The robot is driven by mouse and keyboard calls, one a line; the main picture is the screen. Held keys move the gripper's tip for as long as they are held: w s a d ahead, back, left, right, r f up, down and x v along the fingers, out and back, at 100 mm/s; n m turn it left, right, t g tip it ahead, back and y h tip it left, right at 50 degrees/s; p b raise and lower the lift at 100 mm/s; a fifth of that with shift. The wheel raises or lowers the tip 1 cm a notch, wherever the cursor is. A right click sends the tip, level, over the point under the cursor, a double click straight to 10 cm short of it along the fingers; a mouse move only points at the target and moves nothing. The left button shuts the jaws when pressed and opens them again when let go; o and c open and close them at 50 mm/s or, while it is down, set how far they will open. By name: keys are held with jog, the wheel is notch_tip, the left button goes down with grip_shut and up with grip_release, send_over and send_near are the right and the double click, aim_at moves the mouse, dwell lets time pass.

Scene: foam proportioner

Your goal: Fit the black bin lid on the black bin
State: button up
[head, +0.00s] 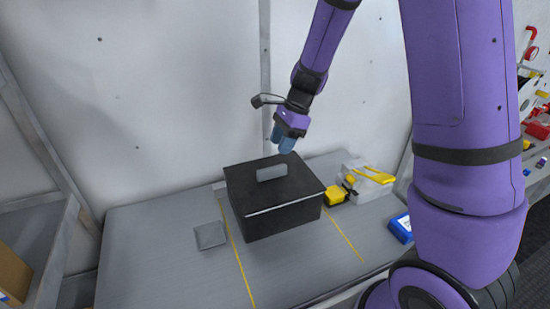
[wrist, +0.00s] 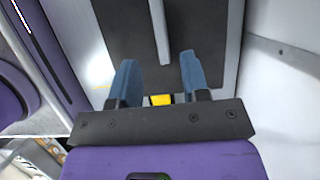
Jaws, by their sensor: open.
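The black bin (head: 284,217) stands upright on the grey bench. The black bin lid (head: 305,188), with a grey bar handle (head: 272,173), lies on top of the bin and covers its opening. A light line shows along the front edge; I cannot tell whether the lid is fully seated. My gripper (head: 280,143) is above the lid, beyond the handle, with its blue fingers apart and empty. In the wrist view, the open fingers (wrist: 160,75) are over the dark lid (wrist: 205,25), with the handle (wrist: 160,30) ahead, between their lines.
The grey bench (head: 165,260) is clear at left and front, apart from a small grey square (head: 209,235). At right are a yellow item (head: 334,196), a clear container (head: 365,188) and a blue box (head: 401,228). A pale wall stands behind.

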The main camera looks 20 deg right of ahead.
jog(key=s+d+r+n+t+h, duration=0.1)
jog(key=s+r+n, duration=0.3)
jog(key=s+r, duration=0.3)
jog(key=s+d+r+n+t, duration=0.1)
jog(key=s+r+n, duration=0.3)
jog(key=r, duration=0.5)
jog(key=s+d+r+n+t+h, duration=0.1)
jog(key=s+r+n, duration=0.1)
jog(key=s+n, duration=0.3)
jog(key=s+d+r+n+t+h, duration=0.1)
jog(key=s+n, duration=0.4)
jog(key=s, duration=0.5)
notch_tip(320, 180, up, 2)
jog(key=shift+t+h, duration=0.6)
jog(key=shift+h, duration=0.2)
